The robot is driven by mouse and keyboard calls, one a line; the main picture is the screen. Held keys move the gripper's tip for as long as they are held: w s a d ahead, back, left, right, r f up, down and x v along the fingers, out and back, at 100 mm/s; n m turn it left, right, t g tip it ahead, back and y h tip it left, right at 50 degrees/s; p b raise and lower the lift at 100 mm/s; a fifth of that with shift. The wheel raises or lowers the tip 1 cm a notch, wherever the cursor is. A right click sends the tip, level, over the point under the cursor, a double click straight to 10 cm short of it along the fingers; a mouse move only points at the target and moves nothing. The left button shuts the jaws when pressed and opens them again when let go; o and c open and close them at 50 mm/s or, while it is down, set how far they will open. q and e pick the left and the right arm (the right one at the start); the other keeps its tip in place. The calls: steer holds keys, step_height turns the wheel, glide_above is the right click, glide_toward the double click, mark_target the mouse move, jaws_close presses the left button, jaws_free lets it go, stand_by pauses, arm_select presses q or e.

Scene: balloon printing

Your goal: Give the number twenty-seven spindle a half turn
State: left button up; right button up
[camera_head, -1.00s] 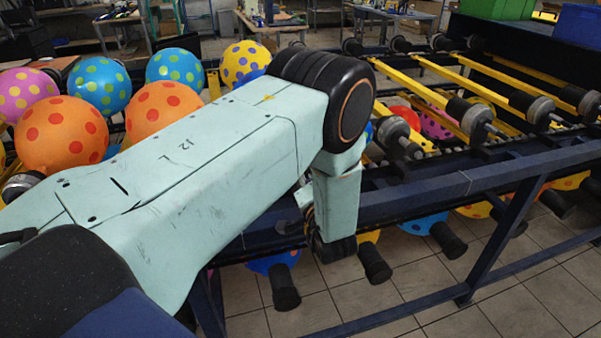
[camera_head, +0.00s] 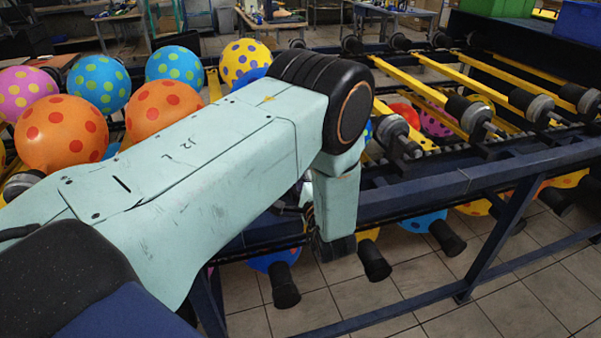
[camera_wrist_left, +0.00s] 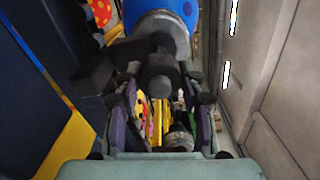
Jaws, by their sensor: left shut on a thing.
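In the left wrist view a dark spindle end (camera_wrist_left: 160,78) with a grey collar (camera_wrist_left: 163,27) points toward the camera, and a blue balloon (camera_wrist_left: 183,8) sits behind it. My left gripper (camera_wrist_left: 162,98) has a finger on each side of the spindle end and is shut on it. The exact contact is dark and hard to make out. No number shows on the spindle. In the head view my pale green left arm covers the gripper and this spindle. My right gripper is in neither view.
A blue rack frame (camera_head: 420,200) with yellow bars (camera_head: 437,98) and several spindles runs to the right. Several dotted balloons, including an orange one (camera_head: 62,133), stand at the left. More balloons and spindle ends hang below the rack.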

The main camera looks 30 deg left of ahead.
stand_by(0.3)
arm_select(q)
steer(key=o, duration=1.1)
steer(key=shift+o, duration=0.2)
steer(key=v, duration=0.6)
steer(key=shift+s+d, duration=0.15)
steer(key=shift+d, duration=0.15)
steer(key=shift+s+d, duration=0.3)
steer(key=shift+s, duration=0.05)
